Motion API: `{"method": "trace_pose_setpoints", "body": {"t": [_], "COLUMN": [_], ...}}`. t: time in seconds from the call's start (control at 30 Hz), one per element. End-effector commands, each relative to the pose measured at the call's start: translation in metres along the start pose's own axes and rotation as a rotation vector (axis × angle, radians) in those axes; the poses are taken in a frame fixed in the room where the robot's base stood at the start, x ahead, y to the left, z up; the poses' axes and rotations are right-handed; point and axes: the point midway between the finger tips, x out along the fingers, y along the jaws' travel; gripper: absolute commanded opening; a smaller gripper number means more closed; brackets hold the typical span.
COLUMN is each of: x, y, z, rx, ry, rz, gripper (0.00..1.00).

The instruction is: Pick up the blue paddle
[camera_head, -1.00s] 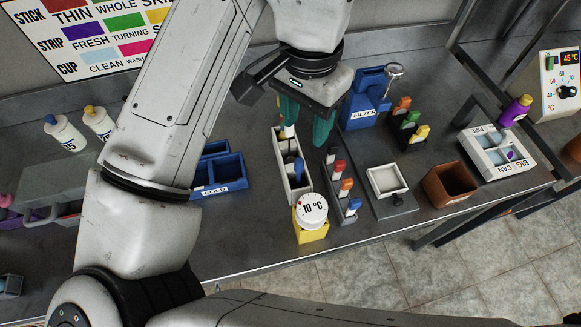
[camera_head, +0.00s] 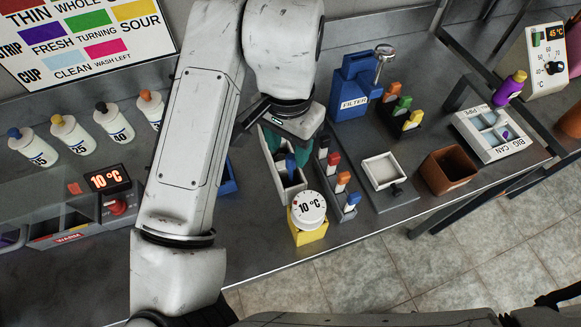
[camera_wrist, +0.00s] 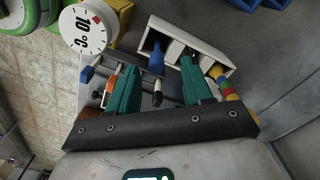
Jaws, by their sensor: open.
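A blue-handled paddle (camera_head: 291,166) stands in a white divided holder (camera_head: 293,189) on the bench. It also shows in the wrist view (camera_wrist: 156,60), beyond my fingertips and between their lines. Another blue-topped piece (camera_head: 353,199) stands at the near end of a grey rack (camera_head: 337,213), beside red, orange and black tops. I cannot tell from shape which one is called the paddle. My gripper (camera_head: 289,148) is open and empty over the white holder, its green fingers (camera_wrist: 160,84) pointing down. The fingers hide part of the holder and rack.
A round 10 °C dial (camera_head: 309,209) on a yellow base stands close in front of the holder. A blue filter box (camera_head: 355,88), a white tray (camera_head: 382,171) and a brown box (camera_head: 448,170) stand to the right. A multicoloured stick (camera_wrist: 231,92) stands beside one finger.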

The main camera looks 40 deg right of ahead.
Motion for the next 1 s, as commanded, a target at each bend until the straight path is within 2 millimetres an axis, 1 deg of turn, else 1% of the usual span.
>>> {"method": "trace_pose_setpoints", "body": {"t": [0.03,0.13,0.23,0.33,0.53,0.57,1.0], "x": [0.008,0.022,0.033,0.037,0.037,0.037,0.037], "y": [0.003,0.005,0.005,0.004,0.004,0.004,0.004], "z": [-0.001,-0.001,-0.001,-0.001,-0.001,-0.001,-0.001], "rx": [0.0,-0.002,-0.001,0.0,0.001,0.001,0.0], "ry": [0.003,0.002,0.002,0.0,0.0,0.0,0.0], "rz": [0.004,0.004,0.003,0.002,0.001,0.001,0.001], "gripper": [0.5,0.5,0.5,0.5,0.5,0.48,0.06]}}
